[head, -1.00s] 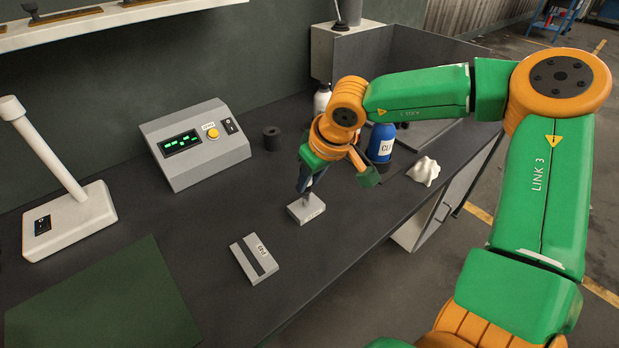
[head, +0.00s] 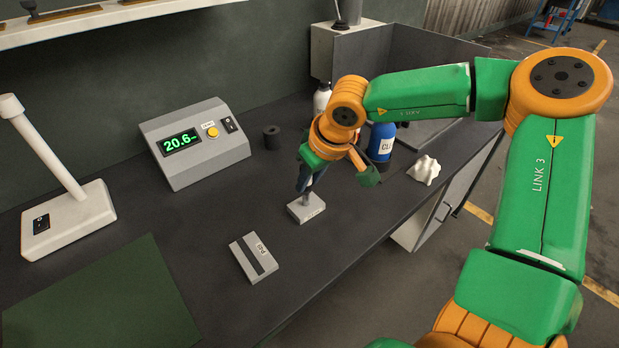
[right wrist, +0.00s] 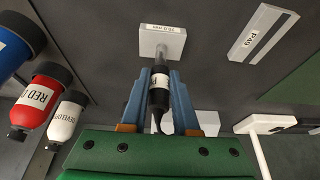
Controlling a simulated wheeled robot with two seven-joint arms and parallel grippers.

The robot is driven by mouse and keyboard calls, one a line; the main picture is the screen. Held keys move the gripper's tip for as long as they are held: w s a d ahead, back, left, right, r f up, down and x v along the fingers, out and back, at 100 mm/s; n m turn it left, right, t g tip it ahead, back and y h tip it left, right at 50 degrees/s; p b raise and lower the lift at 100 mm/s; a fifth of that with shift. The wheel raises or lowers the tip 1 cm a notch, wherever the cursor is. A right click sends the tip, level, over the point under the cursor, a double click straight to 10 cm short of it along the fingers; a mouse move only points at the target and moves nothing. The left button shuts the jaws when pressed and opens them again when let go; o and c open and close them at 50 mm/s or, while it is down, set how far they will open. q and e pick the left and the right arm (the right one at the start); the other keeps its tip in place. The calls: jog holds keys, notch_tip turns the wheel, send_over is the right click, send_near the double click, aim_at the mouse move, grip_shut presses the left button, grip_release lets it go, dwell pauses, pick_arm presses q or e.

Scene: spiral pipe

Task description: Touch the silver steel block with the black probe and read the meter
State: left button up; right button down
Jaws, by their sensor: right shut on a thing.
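The silver steel block (head: 306,208) lies on the dark bench in the middle of the head view; it also shows at the top of the right wrist view (right wrist: 160,40). My right gripper (head: 304,186) is shut on the black probe (right wrist: 160,92), directly above the block. The probe points down and its pale tip end appears to meet the block's top. The meter (head: 193,142) stands at the back of the bench, and its green display reads about 20.6, with a small mark after it. My left gripper is not in view.
A second grey block with a dark stripe (head: 253,258) lies nearer the front. A black cylinder (head: 272,137) stands beside the meter. A white lamp stand (head: 68,220) and green mat (head: 100,300) are left.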

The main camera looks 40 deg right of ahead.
jog(key=shift+f, duration=0.1)
notch_tip(320, 180, up, 7)
jog(key=p, duration=0.6)
jog(key=shift+r, duration=0.2)
jog(key=shift+f, duration=0.15)
jog(key=shift+d, duration=0.1)
dwell(1.1)
